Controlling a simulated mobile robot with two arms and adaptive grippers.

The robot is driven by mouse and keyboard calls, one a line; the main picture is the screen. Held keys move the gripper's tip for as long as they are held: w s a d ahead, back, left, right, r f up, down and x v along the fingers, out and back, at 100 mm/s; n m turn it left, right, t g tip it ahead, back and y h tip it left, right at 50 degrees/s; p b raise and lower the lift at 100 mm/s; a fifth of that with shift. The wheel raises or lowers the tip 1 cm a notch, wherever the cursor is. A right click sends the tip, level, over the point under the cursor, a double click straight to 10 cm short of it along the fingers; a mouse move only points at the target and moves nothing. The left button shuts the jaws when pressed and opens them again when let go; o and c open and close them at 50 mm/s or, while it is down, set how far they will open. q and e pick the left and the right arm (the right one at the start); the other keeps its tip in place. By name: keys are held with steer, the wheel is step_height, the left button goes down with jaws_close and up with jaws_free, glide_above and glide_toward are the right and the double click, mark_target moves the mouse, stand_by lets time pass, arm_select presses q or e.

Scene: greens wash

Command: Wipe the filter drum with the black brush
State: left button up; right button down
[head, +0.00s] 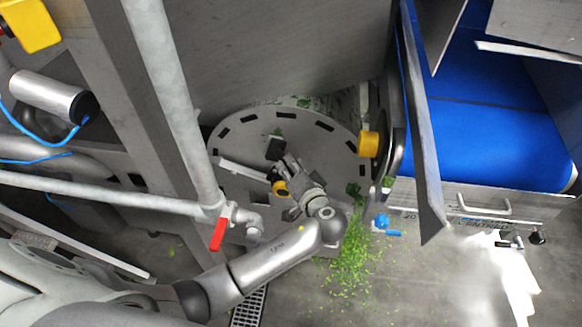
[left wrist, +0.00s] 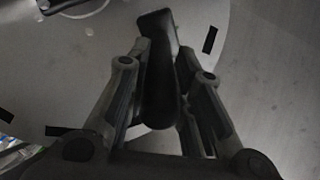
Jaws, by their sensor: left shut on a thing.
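The filter drum (head: 237,134) is a round grey metal face with dark slots around its rim, in the middle of the head view. My left gripper (head: 280,162) is over it, shut on the black brush (head: 276,149). The left wrist view shows the brush (left wrist: 158,85) between the two fingers (left wrist: 162,52), its dark block end pointing away toward the drum face (left wrist: 255,75). I cannot tell whether the brush touches the drum. My right gripper is in neither view.
A grey pipe (head: 170,85) and a red valve handle (head: 219,233) stand left of my arm. A blue belt (head: 490,130) lies at right. Green scraps (head: 350,265) litter the floor.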

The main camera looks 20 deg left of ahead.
arm_select(q)
steer(key=shift+s+a+p, duration=0.15)
steer(key=shift+s+a, duration=0.05)
steer(key=shift+a, duration=0.35)
steer(key=shift+s+a+p, duration=0.15)
steer(key=shift+s+a, duration=0.05)
steer(key=shift+a, duration=0.4)
steer(key=shift+s+a+p, duration=0.2)
steer(key=shift+a, duration=0.35)
steer(key=shift+s+a+p, duration=0.2)
steer(key=shift+a, duration=0.3)
